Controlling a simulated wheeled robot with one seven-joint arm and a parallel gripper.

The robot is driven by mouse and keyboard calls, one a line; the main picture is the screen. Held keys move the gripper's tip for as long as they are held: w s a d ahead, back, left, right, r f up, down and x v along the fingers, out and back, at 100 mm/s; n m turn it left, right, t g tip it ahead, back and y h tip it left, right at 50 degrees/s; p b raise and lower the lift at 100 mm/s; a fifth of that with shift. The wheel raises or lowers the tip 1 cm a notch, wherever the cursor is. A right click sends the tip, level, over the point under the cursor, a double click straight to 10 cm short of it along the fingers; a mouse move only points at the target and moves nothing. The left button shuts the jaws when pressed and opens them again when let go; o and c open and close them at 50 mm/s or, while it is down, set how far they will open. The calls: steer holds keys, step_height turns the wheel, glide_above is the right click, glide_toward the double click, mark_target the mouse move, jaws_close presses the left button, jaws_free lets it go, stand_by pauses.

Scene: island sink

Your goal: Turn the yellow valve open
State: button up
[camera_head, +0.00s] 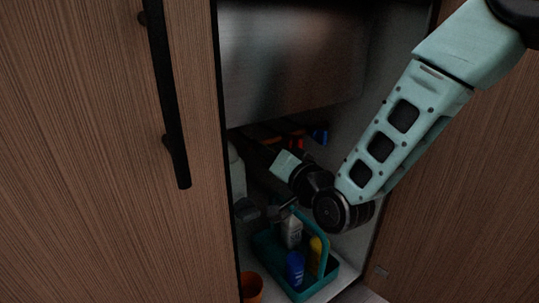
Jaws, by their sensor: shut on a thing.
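A yellow-orange valve handle (262,131) shows dimly at the back of the open cabinet, below the sink basin. My arm reaches in from the upper right and bends at its black joints. Its short teal wrist end points up and left toward the valve. My gripper (258,149) is dark against the shadow by the valve and appears shut on it. The fingertips and their exact hold are too dark to make out. How far the valve is turned cannot be told.
A red valve (297,144) and a blue valve (320,135) sit right of the yellow one. A teal caddy (322,285) with bottles stands below my arm. An orange cup (251,287) is at its left. The cabinet door (100,170) bounds the left, the basin (290,55) the top.

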steer(key=n, duration=0.4)
steer(key=shift+n, duration=0.3)
steer(key=shift+f+n+b, duration=0.1)
steer(key=shift+n+b, duration=0.2)
steer(key=shift+n, duration=1.7)
steer(key=o, duration=0.6)
steer(key=shift+o, duration=0.2)
steer(key=shift+s, duration=0.1)
